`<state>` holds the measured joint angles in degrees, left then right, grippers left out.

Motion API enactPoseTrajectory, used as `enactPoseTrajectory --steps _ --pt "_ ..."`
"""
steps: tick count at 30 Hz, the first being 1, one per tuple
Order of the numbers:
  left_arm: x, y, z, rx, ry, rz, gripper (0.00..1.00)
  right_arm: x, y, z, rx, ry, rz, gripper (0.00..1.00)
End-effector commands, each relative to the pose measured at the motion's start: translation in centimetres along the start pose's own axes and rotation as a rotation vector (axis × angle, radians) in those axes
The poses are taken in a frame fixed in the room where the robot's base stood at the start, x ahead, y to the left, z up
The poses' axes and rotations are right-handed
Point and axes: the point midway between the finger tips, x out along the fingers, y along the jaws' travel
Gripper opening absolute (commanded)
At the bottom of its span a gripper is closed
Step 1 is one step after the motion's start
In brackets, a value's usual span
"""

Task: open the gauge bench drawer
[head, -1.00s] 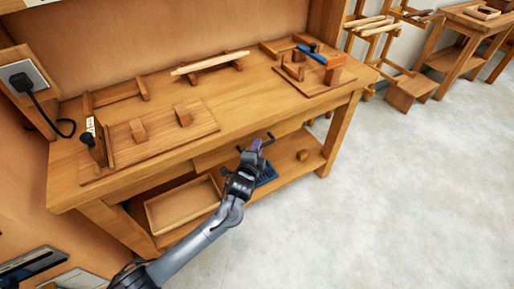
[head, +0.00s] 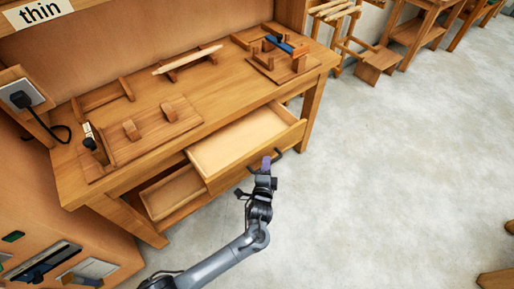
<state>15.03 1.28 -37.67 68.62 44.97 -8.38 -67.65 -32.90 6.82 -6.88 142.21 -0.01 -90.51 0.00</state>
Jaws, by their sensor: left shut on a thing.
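The gauge bench (head: 228,92) is a wooden workbench against the wall. Its drawer (head: 238,139) is pulled well out under the bench top, and its pale inside shows empty. A dark handle (head: 278,156) sits on the drawer's front. My left gripper (head: 267,164) is at the drawer front and shut on the handle, with its purple fingertips partly covering it. My right gripper is not in view.
Wooden jigs stand on the bench top, with a pale stick (head: 187,60) and a blue-handled tool (head: 280,44). A wooden tray (head: 173,191) is on the lower shelf. The concrete floor (head: 400,160) to the right is clear.

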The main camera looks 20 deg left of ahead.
Motion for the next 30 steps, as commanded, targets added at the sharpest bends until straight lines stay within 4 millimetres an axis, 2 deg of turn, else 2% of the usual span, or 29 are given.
enactPoseTrajectory --steps 1,6,19,20,23,30 --pt "-0.6 -0.2 -0.7 -0.004 0.001 -0.001 0.00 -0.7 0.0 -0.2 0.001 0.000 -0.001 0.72" --pt "-1.7 0.3 -1.7 -0.002 0.001 -0.002 0.00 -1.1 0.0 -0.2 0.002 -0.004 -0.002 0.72" --pt "-1.9 0.5 -2.0 -0.001 0.002 -0.002 0.00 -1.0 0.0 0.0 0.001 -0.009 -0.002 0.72" --pt "-1.9 0.5 -2.0 -0.001 0.002 -0.002 0.24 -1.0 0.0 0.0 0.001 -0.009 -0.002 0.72" --pt "-1.9 0.5 -2.0 -0.001 0.002 -0.002 0.39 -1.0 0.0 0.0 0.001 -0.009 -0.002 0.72" --pt "-1.9 0.5 -2.0 -0.001 0.001 -0.002 0.39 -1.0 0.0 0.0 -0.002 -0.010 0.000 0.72"
